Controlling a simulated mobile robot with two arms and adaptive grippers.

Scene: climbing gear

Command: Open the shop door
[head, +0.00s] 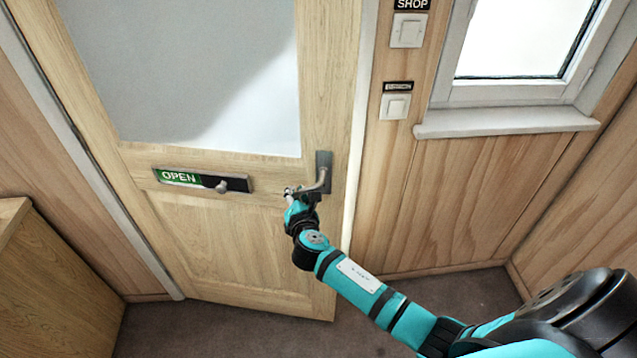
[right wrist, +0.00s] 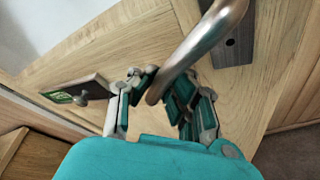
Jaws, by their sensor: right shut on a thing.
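The shop door (head: 240,245) is pale wood with a large glass pane and stands slightly ajar. Its right edge is swung out toward me from the frame, and its left side is at the hinge side. A metal lever handle (head: 324,172) sits near its right edge; the lever also shows large in the right wrist view (right wrist: 205,40). My right gripper (head: 301,193) is shut on the free end of the lever, with its fingers (right wrist: 160,95) on both sides of it. My left gripper is not in view.
A sliding OPEN sign (head: 180,177) with a knob is on the door. Two switches (head: 407,30) (head: 395,106) and a window sill (head: 505,121) are on the right wall. A wooden cabinet (head: 50,290) stands at the lower left. The floor (head: 230,335) before the door is clear.

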